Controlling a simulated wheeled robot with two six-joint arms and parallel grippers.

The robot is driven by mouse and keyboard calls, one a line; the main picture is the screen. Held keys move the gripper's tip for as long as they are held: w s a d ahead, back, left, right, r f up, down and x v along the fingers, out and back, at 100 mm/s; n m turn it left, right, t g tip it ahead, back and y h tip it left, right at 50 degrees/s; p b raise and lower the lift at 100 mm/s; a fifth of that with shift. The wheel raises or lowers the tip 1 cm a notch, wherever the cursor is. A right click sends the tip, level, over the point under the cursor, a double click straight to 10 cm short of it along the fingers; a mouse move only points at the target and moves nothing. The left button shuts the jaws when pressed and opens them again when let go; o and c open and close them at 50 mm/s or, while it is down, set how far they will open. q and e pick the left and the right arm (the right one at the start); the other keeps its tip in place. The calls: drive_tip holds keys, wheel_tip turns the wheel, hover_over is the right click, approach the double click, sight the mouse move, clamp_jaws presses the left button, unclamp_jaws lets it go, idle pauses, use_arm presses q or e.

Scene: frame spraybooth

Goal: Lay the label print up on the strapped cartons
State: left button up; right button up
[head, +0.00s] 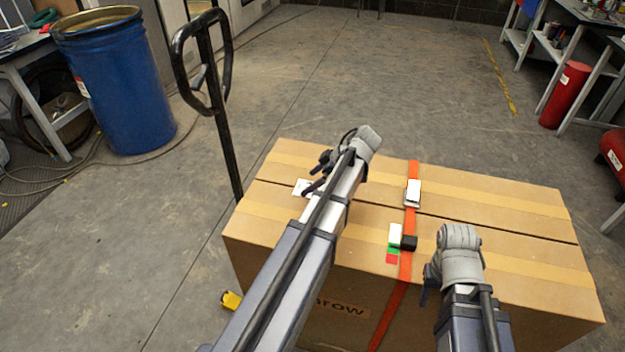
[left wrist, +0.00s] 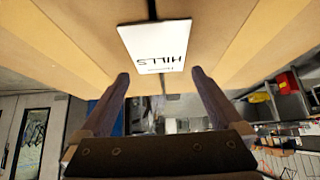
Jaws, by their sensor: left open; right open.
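The label print, a white card with dark lettering including "HILLS" (left wrist: 158,45), lies on the carton tops across the dark seam between them. In the head view a white piece (head: 302,187), apparently this label, shows partly behind my left arm. The cartons (head: 500,230) are brown, with tan tape and an orange strap (head: 408,225) across them. My left gripper (left wrist: 160,76) is open, its fingertips apart just short of the label, with nothing between them. In the head view it is mostly hidden by its arm. My right gripper (head: 425,285) is open, low over the cartons' near right part.
Nearer are a white, green and red piece (head: 393,240) and a black block (head: 408,243). A pallet jack handle (head: 205,75) rises behind left, near a blue drum (head: 120,85).

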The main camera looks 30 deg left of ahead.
use_arm(q)
drive_tip(key=shift+d+r, duration=0.1)
drive_tip(key=p+v, duration=0.6)
drive_tip(key=v, duration=0.1)
drive_tip(key=shift+d+r, duration=0.2)
idle(0.6)
drive_tip(key=s+d+m+h, duration=0.1)
drive_tip(key=s+d+m, duration=0.1)
drive_tip(key=d+m, duration=0.2)
drive_tip(key=s+d+m+t+h+p, duration=0.1)
drive_tip(key=s+d+m, duration=0.2)
drive_tip(key=d+m, duration=0.1)
drive_tip(key=s+d+f+m+p, duration=0.1)
drive_tip(key=s+d+m, duration=0.1)
drive_tip(key=d, duration=0.3)
drive_tip(key=shift+s+d+m+h, duration=0.2)
drive_tip(key=shift+s+m+h, duration=0.2)
drive_tip(key=shift+m, duration=0.5)
drive_tip(key=s+d+m+h+p, duration=0.1)
drive_tip(key=s+d+m+h, duration=0.2)
drive_tip(key=s+d+m, duration=0.6)
drive_tip(key=d+m, duration=0.3)
drive_tip(key=shift+s+m+t+p, duration=0.3)
drive_tip(key=shift+s+m, duration=0.1)
drive_tip(key=shift+c, duration=0.2)
